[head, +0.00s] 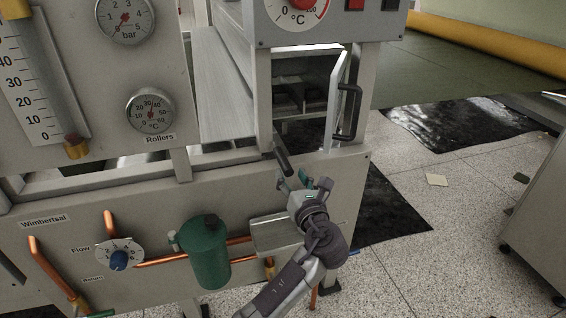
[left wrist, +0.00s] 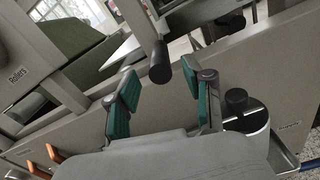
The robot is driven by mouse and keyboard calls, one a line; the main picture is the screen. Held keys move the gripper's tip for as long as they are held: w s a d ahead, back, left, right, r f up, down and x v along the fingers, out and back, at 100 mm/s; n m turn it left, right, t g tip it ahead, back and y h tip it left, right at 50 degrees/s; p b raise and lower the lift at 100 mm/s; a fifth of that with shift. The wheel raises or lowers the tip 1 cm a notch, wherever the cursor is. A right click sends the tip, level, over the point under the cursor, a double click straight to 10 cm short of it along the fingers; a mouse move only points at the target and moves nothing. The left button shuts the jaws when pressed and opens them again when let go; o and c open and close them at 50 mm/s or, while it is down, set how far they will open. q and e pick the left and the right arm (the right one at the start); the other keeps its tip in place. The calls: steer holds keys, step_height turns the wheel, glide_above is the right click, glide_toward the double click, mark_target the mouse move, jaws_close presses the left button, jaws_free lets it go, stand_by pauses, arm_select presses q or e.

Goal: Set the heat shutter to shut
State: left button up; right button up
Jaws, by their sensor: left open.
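A lever with a dark round grip (head: 283,160) sticks out from the machine frame above the lower panel. No label naming the heat shutter is readable, so I cannot tell for sure that this lever works it. My left gripper (head: 304,182) is open and empty just below and right of the grip in the head view. In the left wrist view the dark grip end (left wrist: 160,66) shows between the spread teal-padded fingers (left wrist: 158,88), near their tips. I see no finger closed on it. The right gripper is not in view.
A hinged panel with a black handle (head: 348,112) stands right of the lever. A green canister (head: 206,252), copper pipes and a flow dial (head: 119,256) are on the lower panel (head: 60,250). A small metal tray (head: 275,236) sits beside my left arm. Speckled floor (head: 465,220) is open at right.

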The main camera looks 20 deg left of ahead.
mark_target(284, 163)
arm_select(q)
steer(key=x, duration=0.6)
steer(key=shift+w+a, duration=0.2)
steer(key=shift+w, duration=0.05)
jaws_close()
